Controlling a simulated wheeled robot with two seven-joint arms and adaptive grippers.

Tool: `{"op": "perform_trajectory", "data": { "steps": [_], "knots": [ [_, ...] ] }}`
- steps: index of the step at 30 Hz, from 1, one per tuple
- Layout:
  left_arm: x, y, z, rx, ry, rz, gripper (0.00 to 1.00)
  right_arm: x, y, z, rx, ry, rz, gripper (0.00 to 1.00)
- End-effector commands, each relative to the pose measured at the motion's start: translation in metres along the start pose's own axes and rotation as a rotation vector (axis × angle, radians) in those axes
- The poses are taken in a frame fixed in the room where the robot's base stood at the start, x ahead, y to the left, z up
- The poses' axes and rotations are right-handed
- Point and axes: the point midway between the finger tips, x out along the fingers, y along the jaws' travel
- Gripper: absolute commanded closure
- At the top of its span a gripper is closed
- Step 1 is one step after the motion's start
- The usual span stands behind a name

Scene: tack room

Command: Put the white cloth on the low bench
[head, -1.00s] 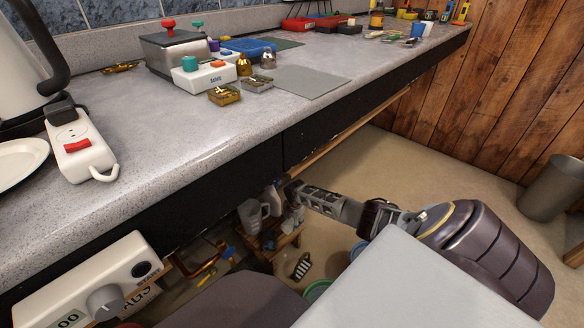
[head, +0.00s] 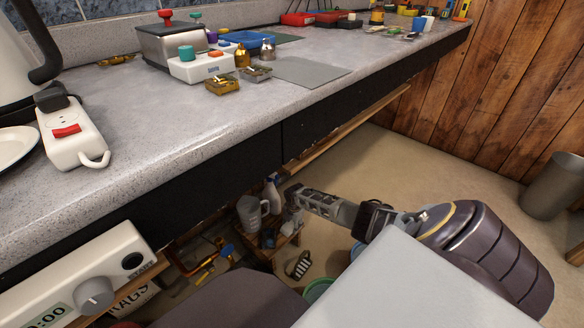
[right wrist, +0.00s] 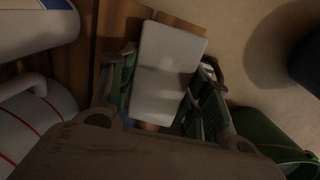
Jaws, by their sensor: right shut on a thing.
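The white cloth (right wrist: 168,75) shows in the right wrist view as a flat, pale rectangle between my right gripper's fingers. My right gripper (right wrist: 163,92) is shut on it, with one finger along each long side. The wooden low bench (right wrist: 112,35) lies below and behind the cloth; I cannot tell whether they touch. In the head view the low bench (head: 286,242) stands under the counter, and my right gripper (head: 293,197) reaches in over it. The cloth is hard to make out there. My left gripper is not in view.
A grey jug (head: 250,213) and a spray bottle (head: 271,193) stand at the bench's left part. A green bucket (right wrist: 270,145) is close to the right finger. A striped sandal (head: 298,264) lies on the floor. The counter (head: 200,140) overhangs the bench.

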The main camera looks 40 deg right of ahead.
Motion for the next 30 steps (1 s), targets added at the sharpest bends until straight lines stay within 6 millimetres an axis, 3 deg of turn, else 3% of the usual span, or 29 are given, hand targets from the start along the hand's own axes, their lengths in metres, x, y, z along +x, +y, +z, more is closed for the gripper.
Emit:
{"op": "perform_trajectory", "data": {
  "steps": [18, 19, 24, 30],
  "knots": [
    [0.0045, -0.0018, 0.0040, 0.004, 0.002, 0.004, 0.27, 0.0086, 0.0001, -0.0006, 0.000, 0.000, 0.002, 1.00],
    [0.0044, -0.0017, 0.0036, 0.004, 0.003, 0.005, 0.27, 0.0088, -0.0001, -0.0006, 0.000, 0.000, 0.001, 0.51],
    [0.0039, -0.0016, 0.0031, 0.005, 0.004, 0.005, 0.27, 0.0082, -0.0001, -0.0005, 0.000, 0.000, 0.001, 0.31],
    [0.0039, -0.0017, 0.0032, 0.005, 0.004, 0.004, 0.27, 0.0082, -0.0001, -0.0004, 0.000, 0.000, 0.001, 0.31]
  ]
}}
